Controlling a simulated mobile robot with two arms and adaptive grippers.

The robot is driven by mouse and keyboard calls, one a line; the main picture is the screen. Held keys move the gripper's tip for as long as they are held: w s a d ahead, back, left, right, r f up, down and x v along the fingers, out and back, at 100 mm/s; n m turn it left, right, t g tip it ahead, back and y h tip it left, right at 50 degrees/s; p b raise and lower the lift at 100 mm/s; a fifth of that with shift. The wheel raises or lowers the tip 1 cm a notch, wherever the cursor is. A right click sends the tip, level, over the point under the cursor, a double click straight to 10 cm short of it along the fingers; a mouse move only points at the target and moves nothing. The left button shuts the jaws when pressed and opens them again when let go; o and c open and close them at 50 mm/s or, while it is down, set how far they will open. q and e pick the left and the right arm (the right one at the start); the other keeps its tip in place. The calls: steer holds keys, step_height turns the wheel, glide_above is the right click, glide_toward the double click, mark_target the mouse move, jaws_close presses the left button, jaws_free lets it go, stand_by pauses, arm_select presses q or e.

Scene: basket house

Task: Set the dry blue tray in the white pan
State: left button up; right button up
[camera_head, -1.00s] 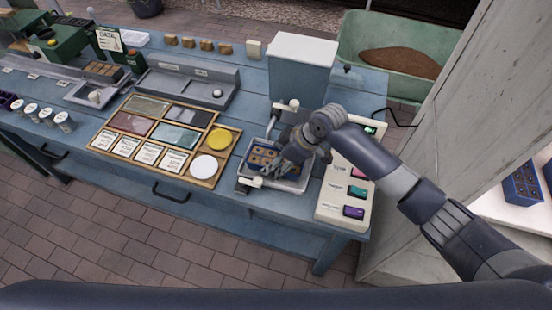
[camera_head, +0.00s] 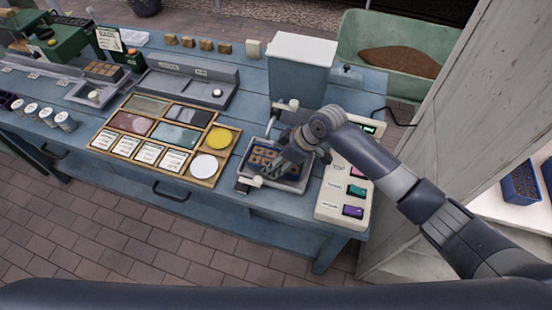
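A blue tray (camera_head: 262,156) with several brown soil cells sits inside a grey-white pan (camera_head: 291,185) at the front right of the blue bench. My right gripper (camera_head: 279,166) is over the right part of the tray, pointing down at it. Its fingers overlap the tray in the view, and I cannot tell whether they are closed on its wall. Part of the tray is hidden behind the gripper. My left gripper is not in view.
A white-topped box (camera_head: 302,68) stands behind the pan. A white panel with coloured buttons (camera_head: 343,190) is to its right. A wooden sample board (camera_head: 167,140) lies left. Another blue tray (camera_head: 521,184) is on a white surface at far right.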

steer(key=shift+f+b, duration=0.3)
steer(key=shift+f, duration=0.3)
stand_by(0.3)
steer(key=o, duration=1.2)
steer(key=o, duration=0.5)
steer(key=shift+c, duration=0.2)
steer(key=shift+r+p, duration=3.85)
steer(key=shift+r, duration=0.25)
